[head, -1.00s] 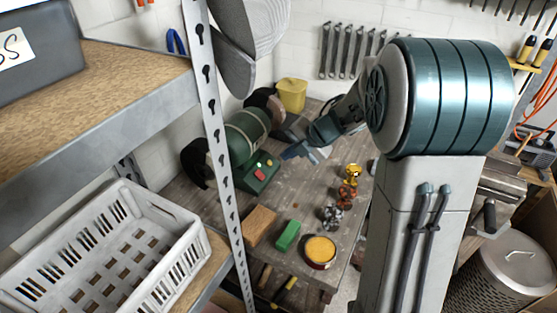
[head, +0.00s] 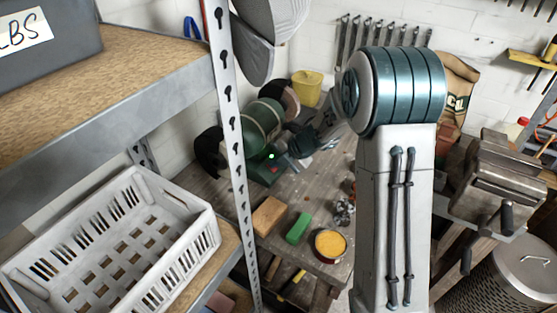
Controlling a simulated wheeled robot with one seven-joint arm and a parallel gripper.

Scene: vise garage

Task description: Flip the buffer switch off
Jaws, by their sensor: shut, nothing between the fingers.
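The buffer (head: 262,122) is a green motor with dark wheels at its ends, standing at the back of the wooden workbench. Its green switch box (head: 266,176) sits in front of the motor, with a small lit green light (head: 271,156) on top. The red switch there is mostly hidden, and I cannot make out its position. My gripper (head: 287,161) is shut and empty, at the right side of the switch box. Whether it touches the box or the switch cannot be told. My arm comes to it from the right.
A grey metal shelf post (head: 236,150) stands close in front of the buffer's left side. A white crate (head: 120,240) is on the lower shelf. A wooden block (head: 268,215), a green bar (head: 298,228) and a yellow-filled tin (head: 330,244) lie on the bench. A vise (head: 500,180) is at right.

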